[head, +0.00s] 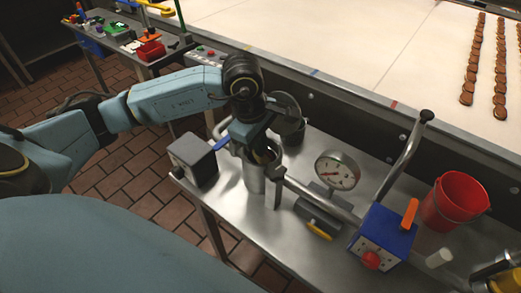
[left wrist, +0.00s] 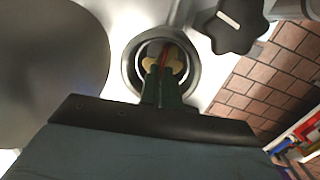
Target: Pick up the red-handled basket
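My left gripper (head: 258,158) points down into the mouth of an upright metal cylinder (head: 254,180) on the steel bench. In the left wrist view, its fingers (left wrist: 162,72) reach inside the round rim of the cylinder (left wrist: 136,62). A thin red part (left wrist: 164,57), perhaps the basket's handle, shows between the yellowish fingertips. I cannot tell whether the fingers touch or grip it. The rest of the basket is hidden inside the cylinder. A dark part at the lower right edge of the head view may be my right gripper (head: 496,268); its fingers are unclear.
On the steel bench (head: 225,215) stand a grey box with a knob (head: 193,158), a pressure gauge (head: 337,171), a blue box with a red knob (head: 384,235) and a red bucket (head: 455,201). Behind is a pale conveyor (head: 340,50) with rows of biscuits.

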